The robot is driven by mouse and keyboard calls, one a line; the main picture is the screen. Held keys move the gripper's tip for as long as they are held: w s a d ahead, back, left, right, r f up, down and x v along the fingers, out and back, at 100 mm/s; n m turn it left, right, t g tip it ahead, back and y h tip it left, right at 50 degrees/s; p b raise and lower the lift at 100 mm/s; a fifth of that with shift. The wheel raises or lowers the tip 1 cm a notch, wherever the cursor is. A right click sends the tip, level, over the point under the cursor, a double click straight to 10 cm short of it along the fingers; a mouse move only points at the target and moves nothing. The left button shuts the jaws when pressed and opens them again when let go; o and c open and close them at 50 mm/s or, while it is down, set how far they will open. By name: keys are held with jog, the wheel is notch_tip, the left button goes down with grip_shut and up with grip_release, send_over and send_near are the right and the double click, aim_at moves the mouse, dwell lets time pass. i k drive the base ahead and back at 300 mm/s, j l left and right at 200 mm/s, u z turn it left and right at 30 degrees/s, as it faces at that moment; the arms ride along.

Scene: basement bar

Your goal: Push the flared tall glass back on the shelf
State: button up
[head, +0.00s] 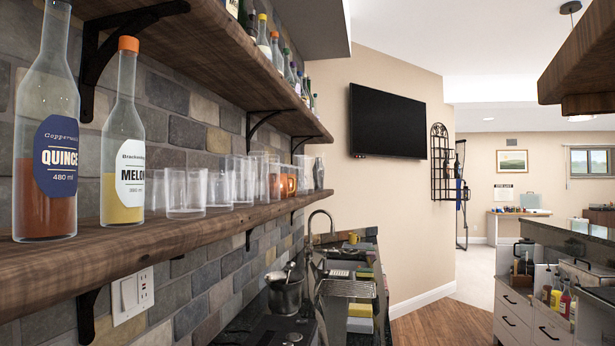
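The lower wooden shelf (150,246) runs along the stone wall on the left. A row of clear glasses stands on it. Short tumblers (186,193) are nearer, and taller glasses (242,180) stand further along. A tall clear glass (303,174) near the far end seems to widen toward its top, but I cannot tell surely that it is the flared tall glass. The glasses overlap, so some outlines are hidden. My gripper is not in this view.
A quince bottle (46,140) and a melon bottle (122,145) stand at the shelf's near end. An upper shelf (215,50) holds more bottles. Below are a counter with a pot (285,294) and a faucet (320,215). Drawers (520,312) stand at right; wooden floor shows between.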

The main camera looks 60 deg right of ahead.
aim_at(321, 159)
jog(key=i+l, duration=0.1)
jog(key=l, duration=1.1)
jog(key=i+l+u, duration=0.1)
jog(key=l, duration=1.1)
jog(key=i+l+u, duration=0.1)
jog(key=l, duration=0.85)
jog(key=i+l, duration=0.15)
jog(key=l, duration=0.75)
jog(key=i+l+u, duration=0.15)
jog(key=l, duration=0.8)
